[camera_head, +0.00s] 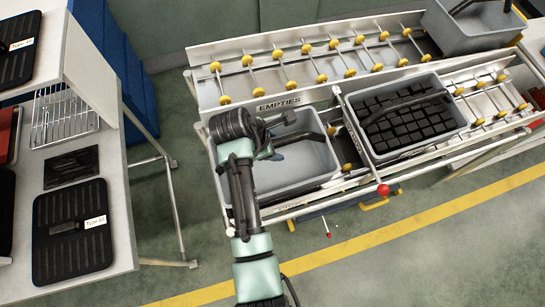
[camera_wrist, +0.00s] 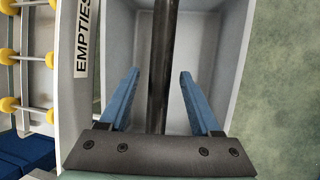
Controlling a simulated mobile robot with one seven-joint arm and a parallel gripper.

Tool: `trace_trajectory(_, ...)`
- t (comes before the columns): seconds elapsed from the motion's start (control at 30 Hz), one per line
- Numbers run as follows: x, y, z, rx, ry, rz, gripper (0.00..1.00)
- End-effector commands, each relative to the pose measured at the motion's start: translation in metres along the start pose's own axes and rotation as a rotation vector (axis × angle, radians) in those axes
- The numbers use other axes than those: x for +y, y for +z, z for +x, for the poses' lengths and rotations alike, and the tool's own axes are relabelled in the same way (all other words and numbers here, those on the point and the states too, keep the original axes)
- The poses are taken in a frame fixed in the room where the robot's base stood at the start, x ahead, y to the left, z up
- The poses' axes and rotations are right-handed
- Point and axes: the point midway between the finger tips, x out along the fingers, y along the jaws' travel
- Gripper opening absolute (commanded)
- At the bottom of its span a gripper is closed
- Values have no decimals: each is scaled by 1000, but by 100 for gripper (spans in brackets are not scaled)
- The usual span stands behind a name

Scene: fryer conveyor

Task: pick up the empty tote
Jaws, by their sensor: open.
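The empty tote (camera_head: 305,165) is a grey open bin with a dark handle bar across it, at the left end of the lower conveyor lane. Its inside also shows in the wrist view (camera_wrist: 208,40), with nothing lying in it. My gripper (camera_wrist: 160,74) is open, with one blue finger on each side of the black bar (camera_wrist: 160,50). There are gaps between the bar and both fingers. In the head view my gripper (camera_head: 275,152) is over the tote, and my arm hides its left part. How far down the fingers reach along the bar is hard to tell.
A grey tote filled with dark pieces (camera_head: 374,152) stands just right of the empty one. Another grey tote (camera_head: 452,40) is at the upper right. The roller lane marked EMPTIES (camera_head: 278,104) runs behind. A rack with black trays (camera_head: 72,262) stands left.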

Motion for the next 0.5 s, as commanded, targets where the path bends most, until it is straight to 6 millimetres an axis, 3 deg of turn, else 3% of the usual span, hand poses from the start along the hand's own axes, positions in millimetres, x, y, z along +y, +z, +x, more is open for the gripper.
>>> trace_trajectory(0.2,1,1,23,0,-1,2,64)
trace_trajectory(0.5,1,1,26,0,1,2,64)
